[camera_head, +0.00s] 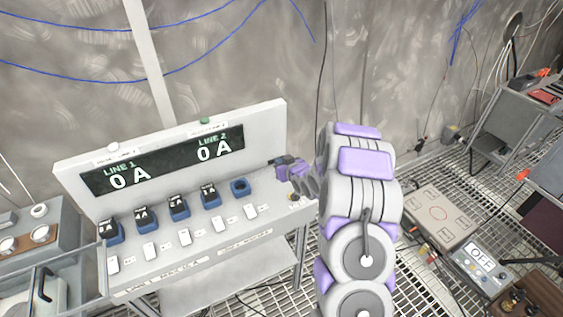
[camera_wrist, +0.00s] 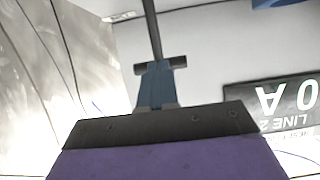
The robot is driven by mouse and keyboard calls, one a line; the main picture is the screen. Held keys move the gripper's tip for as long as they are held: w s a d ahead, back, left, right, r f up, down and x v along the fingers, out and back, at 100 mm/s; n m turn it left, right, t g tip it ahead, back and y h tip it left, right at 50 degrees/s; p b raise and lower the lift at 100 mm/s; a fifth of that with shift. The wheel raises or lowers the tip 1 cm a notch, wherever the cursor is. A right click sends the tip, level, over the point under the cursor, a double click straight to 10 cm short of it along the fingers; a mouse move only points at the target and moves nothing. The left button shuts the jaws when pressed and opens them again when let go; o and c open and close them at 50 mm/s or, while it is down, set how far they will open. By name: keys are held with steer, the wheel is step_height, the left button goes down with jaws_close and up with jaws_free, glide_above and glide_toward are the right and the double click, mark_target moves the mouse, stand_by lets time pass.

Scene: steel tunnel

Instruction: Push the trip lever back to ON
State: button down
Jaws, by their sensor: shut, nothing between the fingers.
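A white sloped console (camera_head: 190,255) stands at the left centre, with a dark display (camera_head: 165,160) reading LINE 1 0 A and LINE 2 0 A. A row of blue fittings (camera_head: 178,207) with dark tops runs below it; the rightmost, a blue ring (camera_head: 239,188), looks open. White switches (camera_head: 184,237) line the front. I cannot tell which part is the trip lever. My gripper (camera_head: 275,161) is shut and empty at the console's right end, beside the display. The wrist view shows its narrow shut fingers (camera_wrist: 152,40) and the display (camera_wrist: 285,103) upside down at right.
A grey box with a screen reading OFF (camera_head: 481,258) lies on the grating at right, beside a flat beige case (camera_head: 437,215). Equipment with knobs (camera_head: 25,242) stands left of the console. Cables hang on the wall and cross the floor at right.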

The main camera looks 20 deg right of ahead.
steer(key=shift+w+r+g+p, duration=0.4)
steer(key=shift+w+g+p, duration=0.45)
steer(key=shift+p, duration=1.25)
steer(key=shift+w+f+p, duration=0.1)
steer(key=shift+w+p, duration=0.3)
steer(key=shift+p, duration=0.25)
